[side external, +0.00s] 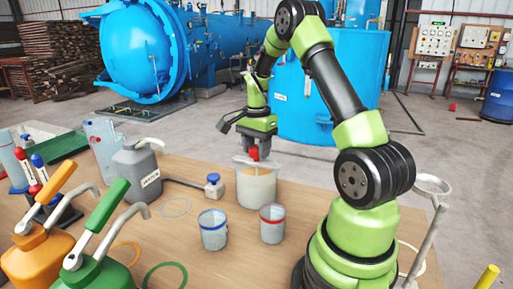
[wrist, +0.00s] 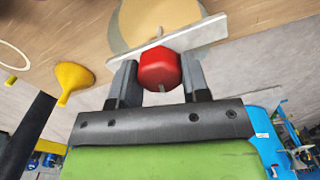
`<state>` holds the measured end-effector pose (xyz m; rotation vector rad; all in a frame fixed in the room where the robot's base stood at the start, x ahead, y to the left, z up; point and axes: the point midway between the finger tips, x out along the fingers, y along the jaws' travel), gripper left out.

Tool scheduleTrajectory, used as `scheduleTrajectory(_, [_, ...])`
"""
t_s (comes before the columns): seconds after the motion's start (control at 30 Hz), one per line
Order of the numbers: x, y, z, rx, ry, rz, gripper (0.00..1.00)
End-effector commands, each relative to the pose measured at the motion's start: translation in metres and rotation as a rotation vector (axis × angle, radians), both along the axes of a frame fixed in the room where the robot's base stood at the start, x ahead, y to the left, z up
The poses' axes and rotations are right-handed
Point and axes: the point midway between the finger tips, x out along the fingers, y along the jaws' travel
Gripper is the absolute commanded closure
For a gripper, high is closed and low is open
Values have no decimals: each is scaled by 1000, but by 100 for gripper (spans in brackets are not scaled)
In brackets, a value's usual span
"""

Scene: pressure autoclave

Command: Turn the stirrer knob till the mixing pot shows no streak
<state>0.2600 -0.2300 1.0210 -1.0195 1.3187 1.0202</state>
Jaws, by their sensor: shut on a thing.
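The mixing pot (side external: 257,188) is a pale container standing on the wooden table, with a light bar (side external: 257,164) across its top. The red stirrer knob (side external: 254,153) sits above the bar. My gripper (side external: 259,150) points down over the pot and is shut on the knob. In the wrist view the red knob (wrist: 159,69) is between the two dark fingers, with the bar (wrist: 170,48) just beyond it. The pot's contents (wrist: 152,18) look plain tan in the wrist view, but the bar and the frame edge hide much of them, so I cannot tell whether a streak remains.
A grey jug (side external: 138,172) and a small blue-topped bottle (side external: 214,187) stand left. Orange (side external: 42,258) and green (side external: 98,272) pump cans fill the front left. A yellow funnel (wrist: 72,80) shows in the wrist view.

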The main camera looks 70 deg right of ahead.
Motion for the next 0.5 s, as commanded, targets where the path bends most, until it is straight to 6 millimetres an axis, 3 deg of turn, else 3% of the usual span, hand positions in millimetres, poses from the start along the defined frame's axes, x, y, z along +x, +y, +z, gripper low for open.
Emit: scheduleTrajectory(0.5, [0, 0, 1, -2, -1, -490, 81])
